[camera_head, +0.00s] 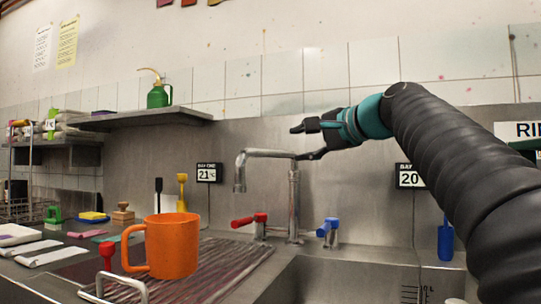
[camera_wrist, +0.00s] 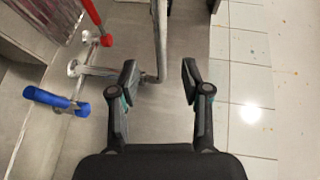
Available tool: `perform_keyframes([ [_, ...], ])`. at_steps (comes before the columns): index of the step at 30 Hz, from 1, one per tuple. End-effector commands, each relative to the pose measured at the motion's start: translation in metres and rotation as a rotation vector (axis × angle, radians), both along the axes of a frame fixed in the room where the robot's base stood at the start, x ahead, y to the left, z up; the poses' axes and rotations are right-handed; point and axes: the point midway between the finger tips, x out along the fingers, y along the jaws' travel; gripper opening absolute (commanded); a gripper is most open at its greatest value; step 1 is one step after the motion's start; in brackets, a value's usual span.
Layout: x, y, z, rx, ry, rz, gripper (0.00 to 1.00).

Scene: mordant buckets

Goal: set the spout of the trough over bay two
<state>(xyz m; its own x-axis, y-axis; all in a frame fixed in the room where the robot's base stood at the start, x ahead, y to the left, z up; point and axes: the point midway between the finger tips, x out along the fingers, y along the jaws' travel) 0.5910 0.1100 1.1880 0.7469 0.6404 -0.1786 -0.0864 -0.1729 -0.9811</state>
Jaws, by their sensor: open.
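The spout (camera_head: 268,153) is a grey metal pipe on an upright post (camera_head: 294,205) behind the trough. It points left, its outlet bent down on the side of the bay one sign (camera_head: 209,172). The second bay sign (camera_head: 410,178), reading 20, is right of the post, partly hidden by my arm. My gripper (camera_head: 303,140) is open near the post's top, at the spout's right end. In the wrist view the spout (camera_wrist: 158,35) shows beyond and between the fingertips of my gripper (camera_wrist: 158,72); I cannot tell whether they touch it.
A red lever (camera_head: 249,220) and a blue lever (camera_head: 328,226) flank the post. A metal basin (camera_head: 345,280) lies right. A shelf (camera_head: 145,117) carries a green can (camera_head: 158,97).

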Motion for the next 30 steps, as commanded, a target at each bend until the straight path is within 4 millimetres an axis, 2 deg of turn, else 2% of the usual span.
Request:
perform_keyframes([
  [9,0.044,0.039,-0.010,-0.002,0.001,0.003,0.47],
  [18,0.079,0.066,-0.019,-0.001,0.001,-0.002,0.47],
  [24,0.089,0.074,-0.022,-0.003,-0.001,-0.005,0.47],
  [30,0.090,0.075,-0.022,-0.003,-0.001,-0.005,0.47],
])
